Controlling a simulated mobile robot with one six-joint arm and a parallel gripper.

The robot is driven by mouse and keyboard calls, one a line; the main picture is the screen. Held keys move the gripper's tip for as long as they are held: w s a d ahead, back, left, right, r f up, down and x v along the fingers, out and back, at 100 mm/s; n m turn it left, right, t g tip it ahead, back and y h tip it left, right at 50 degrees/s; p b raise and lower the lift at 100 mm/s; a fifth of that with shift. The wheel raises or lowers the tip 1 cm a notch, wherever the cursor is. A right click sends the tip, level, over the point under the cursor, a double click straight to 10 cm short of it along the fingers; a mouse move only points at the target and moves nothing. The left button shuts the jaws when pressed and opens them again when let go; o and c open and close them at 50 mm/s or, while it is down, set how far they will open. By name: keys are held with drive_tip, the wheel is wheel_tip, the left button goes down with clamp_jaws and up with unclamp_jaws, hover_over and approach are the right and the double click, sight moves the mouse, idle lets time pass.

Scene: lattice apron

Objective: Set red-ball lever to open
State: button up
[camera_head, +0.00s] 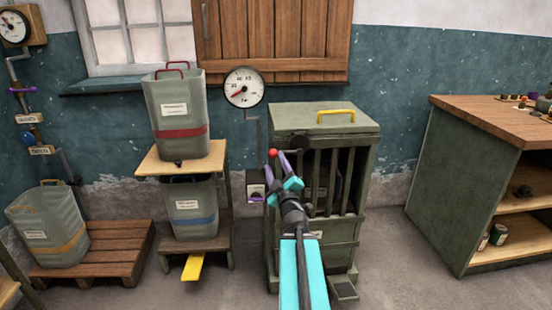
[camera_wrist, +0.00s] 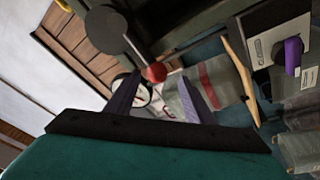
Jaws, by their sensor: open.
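The red ball (camera_head: 273,152) of the lever shows at the left edge of a green slatted cabinet (camera_head: 325,118), beside my gripper. In the wrist view the red ball (camera_wrist: 156,72) sits on a dark rod from a round dark disc (camera_wrist: 106,30). My gripper (camera_head: 276,176) is open in front of the cabinet's left side, its purple fingers spread. In the wrist view the fingers (camera_wrist: 155,92) lie on either side of the ball's line, with the ball just beyond their tips. Contact cannot be told. The lever's rod is mostly hidden in the head view.
A small labelled box (camera_head: 255,188) with a purple part is left of the gripper; a purple handle (camera_wrist: 293,55) shows in the wrist view. A gauge (camera_head: 244,87) hangs above. Labelled bins (camera_head: 178,112) stand left, a workbench (camera_head: 470,190) right. Floor between cabinet and workbench is clear.

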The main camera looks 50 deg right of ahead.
sight(274, 157)
drive_tip(key=b, duration=0.5)
drive_tip(key=shift+d+r, duration=0.1)
drive_tip(key=shift+d, duration=0.1)
drive_tip(key=shift+w+d+r, duration=0.2)
drive_tip(key=shift+w+r, duration=0.05)
drive_tip(key=shift+w, duration=0.15)
drive_tip(key=shift+x, duration=2.25)
clamp_jaws()
